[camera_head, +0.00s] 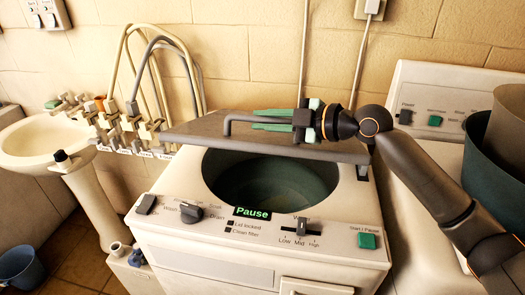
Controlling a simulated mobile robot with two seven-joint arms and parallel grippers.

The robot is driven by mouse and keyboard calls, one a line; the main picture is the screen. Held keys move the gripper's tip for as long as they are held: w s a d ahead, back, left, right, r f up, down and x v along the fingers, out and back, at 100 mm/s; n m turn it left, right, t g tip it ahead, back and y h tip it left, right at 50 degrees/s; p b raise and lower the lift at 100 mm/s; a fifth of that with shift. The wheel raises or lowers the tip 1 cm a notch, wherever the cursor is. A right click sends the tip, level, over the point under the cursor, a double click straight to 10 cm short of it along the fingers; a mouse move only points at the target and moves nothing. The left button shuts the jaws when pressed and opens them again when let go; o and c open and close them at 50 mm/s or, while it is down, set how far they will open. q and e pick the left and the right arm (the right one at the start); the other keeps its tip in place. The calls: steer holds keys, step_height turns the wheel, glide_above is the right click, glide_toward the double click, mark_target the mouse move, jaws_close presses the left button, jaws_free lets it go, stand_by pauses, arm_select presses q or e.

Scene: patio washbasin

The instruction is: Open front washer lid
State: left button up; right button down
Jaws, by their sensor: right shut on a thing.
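The front washer (260,245) is a white top-loader with a round, dark teal tub (270,185) exposed at its top. Its grey lid (195,130) is raised off the opening and tilted up towards the back, seen at a low angle. A dark grey bar handle (236,118) runs along the lid. My right gripper (272,120) comes in from the right with its green fingers pointing left along the handle. It is shut on the handle; the fingers partly hide the bar. My left gripper is not in view.
The front panel holds a knob (190,213), a slider, a green button (367,241) and a "Pause" display. A second machine (430,105) with dark buckets (495,165) stands at right. A washbasin (45,140) and hoses are at left, close to the wall.

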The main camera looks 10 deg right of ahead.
steer(key=w+d+r+m+g, duration=0.1)
steer(key=w+d+r+m, duration=0.1)
steer(key=w+r, duration=0.4)
steer(key=shift+r, duration=1.25)
